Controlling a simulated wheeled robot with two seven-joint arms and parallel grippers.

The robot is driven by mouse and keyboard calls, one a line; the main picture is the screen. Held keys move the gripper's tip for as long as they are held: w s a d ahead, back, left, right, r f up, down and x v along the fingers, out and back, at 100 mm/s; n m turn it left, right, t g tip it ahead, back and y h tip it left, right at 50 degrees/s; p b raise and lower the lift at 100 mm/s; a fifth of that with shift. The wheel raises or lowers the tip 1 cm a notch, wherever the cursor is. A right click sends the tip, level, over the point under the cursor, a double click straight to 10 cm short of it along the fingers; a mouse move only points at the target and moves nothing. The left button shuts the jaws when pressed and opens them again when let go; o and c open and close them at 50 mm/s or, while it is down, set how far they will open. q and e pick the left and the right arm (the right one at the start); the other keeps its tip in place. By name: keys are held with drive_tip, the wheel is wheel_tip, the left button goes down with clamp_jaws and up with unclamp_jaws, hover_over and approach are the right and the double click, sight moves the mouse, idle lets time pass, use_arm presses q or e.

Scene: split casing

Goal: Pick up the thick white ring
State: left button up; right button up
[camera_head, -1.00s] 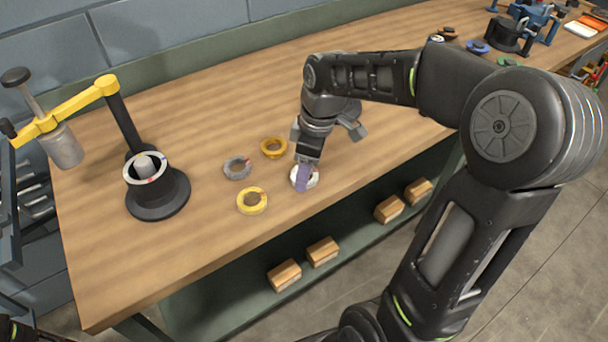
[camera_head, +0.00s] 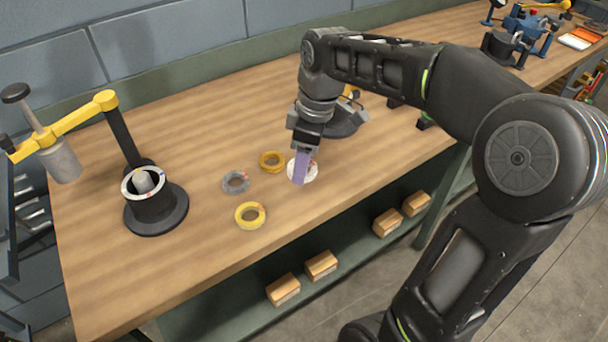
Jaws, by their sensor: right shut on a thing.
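The thick white ring (camera_head: 311,171) is in the head view, right of the other rings. My right gripper (camera_head: 301,170) points down at it with its lavender fingers. It is shut on the ring, and the fingers hide part of it. The ring appears held a little above the wooden bench. My left gripper is out of view.
A grey ring (camera_head: 228,187), a yellow ring (camera_head: 240,220) and an orange-yellow ring (camera_head: 263,163) lie on the bench (camera_head: 180,285). A black press stand (camera_head: 157,214) with a yellow lever arm (camera_head: 65,122) stands at the left, a pale ring around its post.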

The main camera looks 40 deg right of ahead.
wheel_tip(320, 180, up, 3)
drive_tip(key=shift+r, duration=0.15)
idle(0.6)
wheel_tip(320, 180, up, 3)
drive_tip(key=p, duration=0.3)
drive_tip(key=shift+r, duration=0.1)
